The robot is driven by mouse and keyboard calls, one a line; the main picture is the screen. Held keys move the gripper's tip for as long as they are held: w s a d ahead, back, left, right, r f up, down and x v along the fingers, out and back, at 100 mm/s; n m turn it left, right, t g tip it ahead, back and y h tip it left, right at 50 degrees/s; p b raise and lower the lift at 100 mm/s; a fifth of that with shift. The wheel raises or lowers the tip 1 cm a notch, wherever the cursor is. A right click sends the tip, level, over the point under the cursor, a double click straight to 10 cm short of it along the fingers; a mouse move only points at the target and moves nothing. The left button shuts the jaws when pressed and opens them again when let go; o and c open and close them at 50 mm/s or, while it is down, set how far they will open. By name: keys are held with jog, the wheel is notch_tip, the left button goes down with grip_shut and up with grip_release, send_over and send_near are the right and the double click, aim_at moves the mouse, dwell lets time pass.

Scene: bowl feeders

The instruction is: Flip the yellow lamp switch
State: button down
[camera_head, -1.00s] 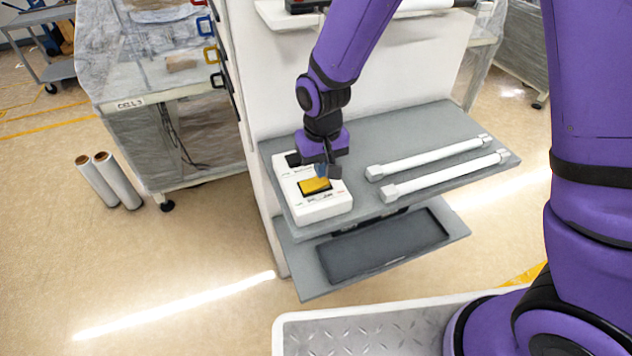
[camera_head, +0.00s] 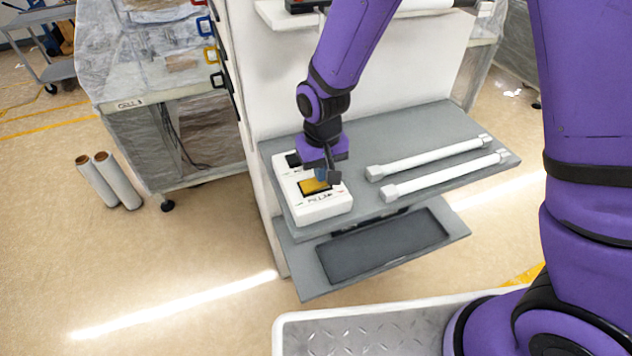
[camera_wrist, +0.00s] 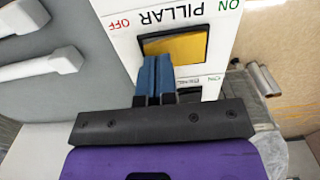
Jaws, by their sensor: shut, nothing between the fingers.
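The yellow lamp switch (camera_head: 313,187) is a yellow rocker in a black frame on a white switch box (camera_head: 322,209), which lies on a grey shelf. In the wrist view the yellow switch (camera_wrist: 180,45) has the word PILLAR beside it, with a green ON and a red OFF mark at opposite sides. My gripper (camera_head: 322,174) is over the box; its two blue fingers are together, and nothing shows between them. In the wrist view the fingertips (camera_wrist: 154,58) overlap the OFF-side part of the yellow switch. I cannot tell whether they touch it.
A second, dark switch (camera_head: 293,160) sits on the same box behind the yellow one. Two white tubes (camera_head: 430,158) lie on the shelf (camera_head: 400,125) to the right. A lower shelf (camera_head: 290,255) holds a dark tray. A white upright panel stands behind.

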jog(key=shift+f, duration=0.45)
dwell(0.3)
jog(key=shift+r, duration=3.5)
jog(key=shift+r, duration=0.1)
jog(key=s+d+r+m+t, duration=0.1)
jog(key=s+d+r, duration=0.1)
jog(key=d+r, duration=0.55)
jog(key=s+d+r+t, duration=0.1)
jog(key=s+d+r, duration=0.1)
jog(key=d+r, duration=0.5)
jog(key=s+d+r+m+t, duration=0.1)
jog(key=s+d+r, duration=0.4)
jog(key=s, duration=0.2)
jog(key=s+d+r+m+t, duration=0.1)
jog(key=s+d+r+t, duration=0.1)
jog(key=s+d+r, duration=0.3)
jog(key=s, duration=0.2)
jog(key=shift+s, duration=0.3)
